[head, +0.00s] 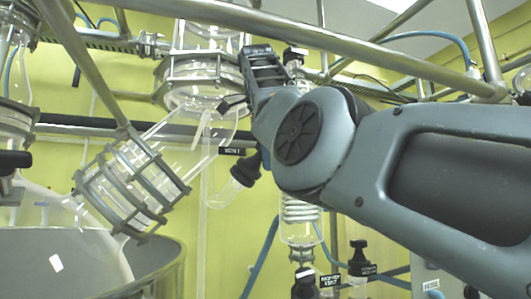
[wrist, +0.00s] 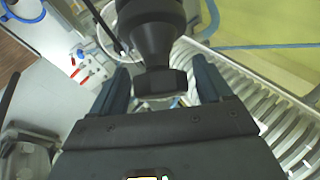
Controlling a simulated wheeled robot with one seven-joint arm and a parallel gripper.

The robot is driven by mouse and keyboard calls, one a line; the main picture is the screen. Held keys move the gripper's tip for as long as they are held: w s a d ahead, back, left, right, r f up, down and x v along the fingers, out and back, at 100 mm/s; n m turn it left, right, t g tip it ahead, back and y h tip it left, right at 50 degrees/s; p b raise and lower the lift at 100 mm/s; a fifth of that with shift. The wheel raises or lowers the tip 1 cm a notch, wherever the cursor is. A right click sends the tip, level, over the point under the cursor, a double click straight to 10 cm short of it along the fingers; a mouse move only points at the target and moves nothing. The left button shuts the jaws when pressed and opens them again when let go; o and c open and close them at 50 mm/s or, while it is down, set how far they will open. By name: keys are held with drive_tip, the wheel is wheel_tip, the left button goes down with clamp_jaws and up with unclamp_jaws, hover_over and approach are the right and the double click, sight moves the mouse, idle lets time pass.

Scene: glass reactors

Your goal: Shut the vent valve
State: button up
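In the wrist view my gripper (wrist: 160,66) is open, with one dark finger on each side of a black knob-like part (wrist: 158,84). This part has a flat-sided end and a narrower neck leading to a wider black body. Gaps show between it and both fingers. In the head view my arm crosses from the right, and I cannot make out the fingertips. A label that seems to end in "VENT" (head: 330,281) sits low in the middle, beside a black knob (head: 304,281). I cannot tell whether this knob is the one between my fingers.
A black-capped glass branch (head: 245,170) with a label hangs left of my arm. Another black knob (head: 358,258) stands right of the vent label. A caged glass section (head: 130,185), metal rails (head: 300,26) and a glass coil (head: 300,212) crowd the space.

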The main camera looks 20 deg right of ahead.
drive_tip(key=shift+n+t, duration=0.3)
idle(0.4)
